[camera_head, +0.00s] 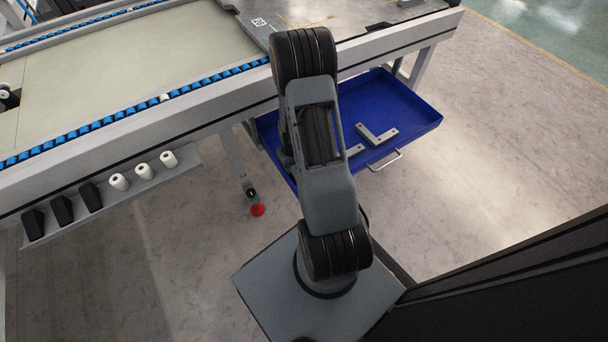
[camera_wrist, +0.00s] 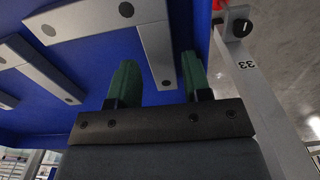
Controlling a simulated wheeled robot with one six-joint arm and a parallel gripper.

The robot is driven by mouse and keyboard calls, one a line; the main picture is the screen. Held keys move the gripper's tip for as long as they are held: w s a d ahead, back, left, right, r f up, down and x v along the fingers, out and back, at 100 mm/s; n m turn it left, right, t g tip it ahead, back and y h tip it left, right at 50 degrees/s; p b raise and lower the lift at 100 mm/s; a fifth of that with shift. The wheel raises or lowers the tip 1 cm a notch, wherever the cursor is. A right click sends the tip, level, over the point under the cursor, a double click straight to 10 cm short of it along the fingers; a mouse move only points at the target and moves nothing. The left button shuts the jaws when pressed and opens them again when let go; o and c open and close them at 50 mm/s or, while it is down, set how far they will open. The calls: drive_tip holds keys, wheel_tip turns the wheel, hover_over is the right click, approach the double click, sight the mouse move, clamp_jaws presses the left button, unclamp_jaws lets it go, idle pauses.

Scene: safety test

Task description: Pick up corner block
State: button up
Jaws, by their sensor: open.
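A grey L-shaped corner block (camera_head: 377,134) lies in the blue drawer, clear of my arm in the head view. Another grey piece (camera_head: 354,150) lies beside my arm, partly hidden by it. In the wrist view my gripper (camera_wrist: 160,75) is open, with two green fingers. One leg of a grey L-shaped corner block (camera_wrist: 155,50) shows between the fingertips, and its other leg (camera_wrist: 85,18) runs to the upper left. The left finger stands near that leg; I cannot tell whether they touch. My gripper is hidden behind my arm in the head view.
The blue drawer (camera_head: 418,116) has low walls and a front handle (camera_head: 385,160). Another grey piece (camera_wrist: 38,68) lies left of my fingers. A grey post marked 33 (camera_wrist: 245,70) stands close on the right. The conveyor (camera_head: 150,125) runs above the drawer.

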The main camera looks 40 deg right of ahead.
wheel_tip(320, 180, down, 3)
drive_tip(key=shift+r+b, duration=0.1)
drive_tip(key=shift+b, duration=0.35)
drive_tip(key=shift+r, duration=0.1)
clamp_jaws()
